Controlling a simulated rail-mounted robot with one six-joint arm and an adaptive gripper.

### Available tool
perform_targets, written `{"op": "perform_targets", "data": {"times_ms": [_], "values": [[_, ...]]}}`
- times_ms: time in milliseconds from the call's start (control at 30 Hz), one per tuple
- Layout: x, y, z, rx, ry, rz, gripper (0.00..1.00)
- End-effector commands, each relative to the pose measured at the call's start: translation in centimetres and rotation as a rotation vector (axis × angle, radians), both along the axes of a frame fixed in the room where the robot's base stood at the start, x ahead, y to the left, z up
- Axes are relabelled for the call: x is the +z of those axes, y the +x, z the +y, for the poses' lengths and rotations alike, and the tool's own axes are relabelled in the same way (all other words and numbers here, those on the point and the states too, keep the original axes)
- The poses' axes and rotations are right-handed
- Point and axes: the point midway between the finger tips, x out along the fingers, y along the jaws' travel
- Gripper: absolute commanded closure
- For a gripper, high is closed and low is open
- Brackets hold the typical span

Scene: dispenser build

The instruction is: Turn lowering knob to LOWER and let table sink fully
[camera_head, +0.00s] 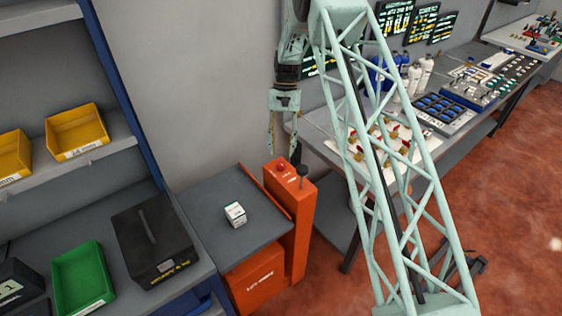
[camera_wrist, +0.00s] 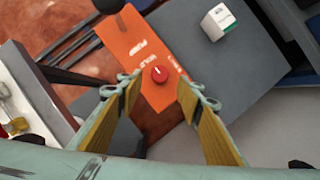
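The lowering knob (camera_wrist: 159,74) is a small red disc with a white pointer mark, on the orange control column (camera_wrist: 134,45). The lettering PUMP and HOLD runs beside it; one label is partly hidden by a finger. In the head view the knob (camera_head: 281,166) shows on top of the column (camera_head: 299,205). The lift table's grey top (camera_head: 215,200) is left of the column. My gripper (camera_head: 284,152) points down just above the knob. In the wrist view my gripper (camera_wrist: 157,88) is open, its yellow-padded fingers either side of the knob with gaps.
A black pump handle (camera_head: 302,173) stands up from the column close to my gripper. A small white box (camera_head: 235,214) rests on the lift table. Shelving with a black case (camera_head: 153,240) and a green bin (camera_head: 83,278) is at left; a workbench (camera_head: 325,150) is at right.

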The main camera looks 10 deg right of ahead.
Motion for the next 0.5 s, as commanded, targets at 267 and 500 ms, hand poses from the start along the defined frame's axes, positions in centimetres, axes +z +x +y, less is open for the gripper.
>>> {"op": "perform_targets", "data": {"times_ms": [267, 500], "values": [[-3.2, -1.3, 0.5, 0.0, 0.001, 0.002, 0.66], [-4.9, -1.9, 0.8, 0.0, 0.0, 0.0, 0.66]]}}
